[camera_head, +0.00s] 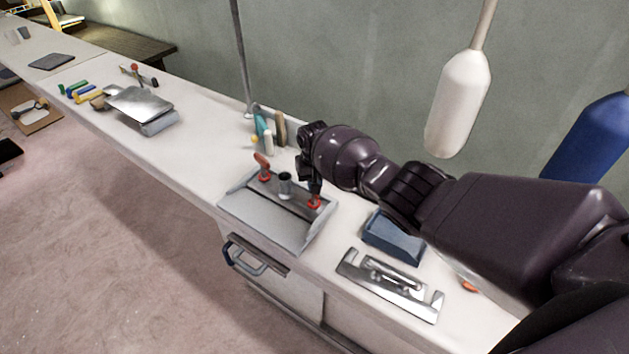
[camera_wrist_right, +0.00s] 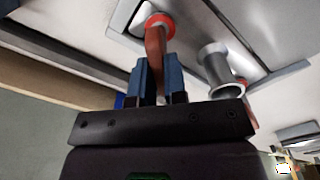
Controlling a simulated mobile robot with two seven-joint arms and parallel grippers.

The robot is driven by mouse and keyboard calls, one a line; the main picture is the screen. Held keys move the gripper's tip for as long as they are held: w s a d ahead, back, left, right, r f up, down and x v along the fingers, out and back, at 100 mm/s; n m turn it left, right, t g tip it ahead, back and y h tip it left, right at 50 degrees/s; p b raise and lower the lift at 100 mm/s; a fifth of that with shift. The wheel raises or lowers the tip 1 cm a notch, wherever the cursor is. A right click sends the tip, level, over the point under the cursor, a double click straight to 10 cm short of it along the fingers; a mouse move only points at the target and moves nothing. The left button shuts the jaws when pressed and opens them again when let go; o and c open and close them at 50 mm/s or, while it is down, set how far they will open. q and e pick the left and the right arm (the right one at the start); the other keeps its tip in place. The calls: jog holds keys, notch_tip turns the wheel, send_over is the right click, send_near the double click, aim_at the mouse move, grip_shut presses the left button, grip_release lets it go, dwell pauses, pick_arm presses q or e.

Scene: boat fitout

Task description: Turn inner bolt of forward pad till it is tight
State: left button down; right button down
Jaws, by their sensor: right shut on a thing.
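A grey pad fitting (camera_head: 265,222) lies on the white counter, with a darker strip across its back. A grey hollow post (camera_head: 285,186) stands between two red-handled bolts on it. My right gripper (camera_head: 313,192) is shut on the handle of the right-hand bolt (camera_head: 315,202); in the right wrist view this red handle (camera_wrist_right: 156,42) runs up between the blue fingers to a red collar on the plate. The other bolt (camera_head: 263,166) stands free at the left; it is partly hidden behind the post in the right wrist view (camera_wrist_right: 247,115). My left gripper is not in view.
A blue block (camera_head: 393,238) and a metal bracket (camera_head: 390,285) lie right of the pad. Small bottles (camera_head: 265,131) stand behind it by a pole. A white fender (camera_head: 459,103) hangs near my right arm. The counter left of the pad is clear up to another metal plate (camera_head: 142,104).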

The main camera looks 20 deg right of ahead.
jog(key=shift+w+r+m, duration=0.2)
jog(key=shift+r+m, duration=0.15)
jog(key=shift+m, duration=0.55)
jog(key=c, duration=1.2)
grip_release()
jog(key=shift+s, duration=0.1)
jog(key=shift+o, duration=0.2)
jog(key=shift+f, duration=0.2)
jog(key=shift+r+p, duration=0.1)
jog(key=shift+p, duration=0.2)
